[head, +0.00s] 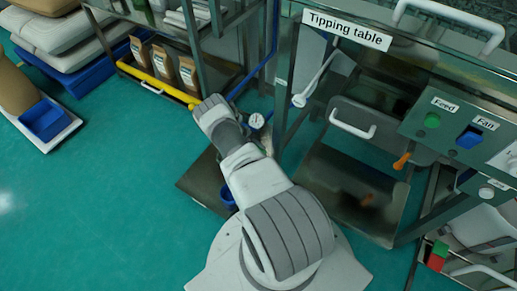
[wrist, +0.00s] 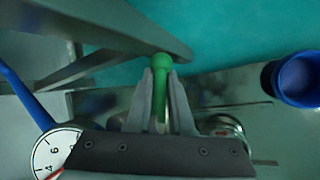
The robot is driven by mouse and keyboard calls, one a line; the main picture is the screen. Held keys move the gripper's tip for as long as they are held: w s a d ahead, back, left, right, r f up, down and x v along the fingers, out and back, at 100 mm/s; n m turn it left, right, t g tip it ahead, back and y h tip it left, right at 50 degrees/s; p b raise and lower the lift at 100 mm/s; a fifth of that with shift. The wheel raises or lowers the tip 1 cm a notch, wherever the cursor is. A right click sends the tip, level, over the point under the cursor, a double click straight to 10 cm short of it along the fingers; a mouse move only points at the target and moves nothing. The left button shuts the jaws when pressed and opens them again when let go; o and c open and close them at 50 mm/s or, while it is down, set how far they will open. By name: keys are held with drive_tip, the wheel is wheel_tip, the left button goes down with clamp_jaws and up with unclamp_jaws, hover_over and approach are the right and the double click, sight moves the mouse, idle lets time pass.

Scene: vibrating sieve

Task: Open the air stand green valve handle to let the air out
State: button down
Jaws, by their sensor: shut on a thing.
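The green valve handle (wrist: 161,65) shows in the wrist view, with its rounded knob standing out beyond the fingertips. My gripper (wrist: 161,80) is shut on the handle, one finger on each side. A round pressure gauge (wrist: 57,152) of the air stand is at the lower left of the wrist view, partly hidden by my gripper body. The gauge also shows in the head view (head: 257,121), just right of my wrist. In the head view my arm hides the handle and my fingers.
A blue cup (wrist: 298,80) stands at the right of the wrist view. The tipping table (head: 345,28) with its metal frame rises right of my arm. A yellow rail (head: 160,84) and paper bags (head: 163,62) are at the left.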

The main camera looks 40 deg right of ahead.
drive_tip(key=shift+s+r+g+h, duration=0.2)
drive_tip(key=shift+r+g+h, duration=0.25)
drive_tip(key=shift+g, duration=0.65)
idle(0.6)
drive_tip(key=c, duration=0.8)
unclamp_jaws()
drive_tip(key=v, duration=1.2)
drive_tip(key=shift+c, duration=0.2)
